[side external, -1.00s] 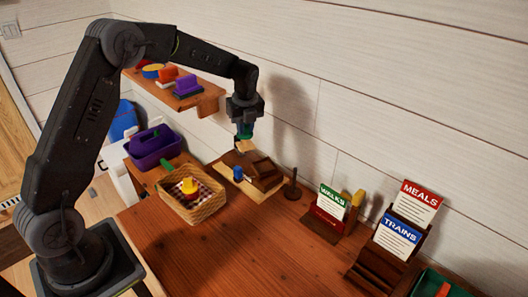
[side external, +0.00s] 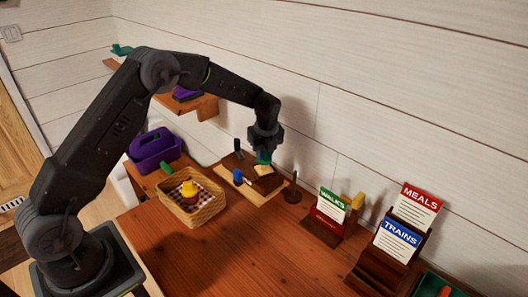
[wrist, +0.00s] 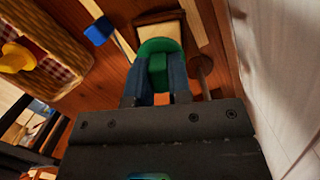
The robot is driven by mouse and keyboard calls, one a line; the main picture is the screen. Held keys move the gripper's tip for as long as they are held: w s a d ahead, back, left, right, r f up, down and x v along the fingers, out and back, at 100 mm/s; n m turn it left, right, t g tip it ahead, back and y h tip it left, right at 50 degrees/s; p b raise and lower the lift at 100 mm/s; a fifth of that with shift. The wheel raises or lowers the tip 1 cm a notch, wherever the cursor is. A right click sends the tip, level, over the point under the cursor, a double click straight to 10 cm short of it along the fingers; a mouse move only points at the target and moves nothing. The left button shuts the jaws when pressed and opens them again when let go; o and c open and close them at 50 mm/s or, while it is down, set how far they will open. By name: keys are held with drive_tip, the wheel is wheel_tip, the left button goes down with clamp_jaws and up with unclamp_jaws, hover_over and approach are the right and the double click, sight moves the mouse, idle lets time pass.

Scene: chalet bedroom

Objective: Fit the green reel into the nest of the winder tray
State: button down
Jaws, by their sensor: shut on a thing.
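My gripper (side external: 264,150) is shut on the green reel (side external: 264,158) and holds it over the right part of the winder tray (side external: 262,194). In the wrist view, my gripper (wrist: 157,82) has its fingers on both sides of the green reel (wrist: 158,48). A cream piece (side external: 264,169) shows just under the green part. The tray has a pale base, dark wooden parts and a blue piece (side external: 238,176) at its front left. The nest is hidden or too small to make out, and I cannot tell whether the reel touches the tray.
A wicker basket (side external: 208,209) with a yellow item stands left of the tray. A purple caddy (side external: 155,146) is farther left. A dark post on a round base (side external: 292,194) stands close on the right, then card holders (side external: 324,228). The front tabletop is clear.

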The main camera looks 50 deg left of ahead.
sight(266, 162)
drive_tip(key=c, duration=1.1)
unclamp_jaws()
drive_tip(key=shift+f, duration=0.15)
drive_tip(key=shift+o, duration=0.2)
drive_tip(key=s+d+r+n+t, duration=0.1)
drive_tip(key=s+d+r+n, duration=0.15)
drive_tip(key=r, duration=0.65)
drive_tip(key=s+d+r+n, duration=0.1)
drive_tip(key=s+r+n, duration=0.15)
drive_tip(key=r, duration=0.75)
drive_tip(key=s+d+r+n+t, duration=0.15)
drive_tip(key=s+r+n, duration=0.4)
drive_tip(key=s, duration=0.55)
drive_tip(key=s+d+f+n+t, duration=0.1)
drive_tip(key=s+d+n, duration=0.1)
drive_tip(key=s+n, duration=0.3)
drive_tip(key=s+d+f+n+t+h, duration=0.1)
drive_tip(key=s+n, duration=0.5)
drive_tip(key=s, duration=0.7)
drive_tip(key=shift+d+h, duration=0.3)
drive_tip(key=shift+d, duration=0.05)
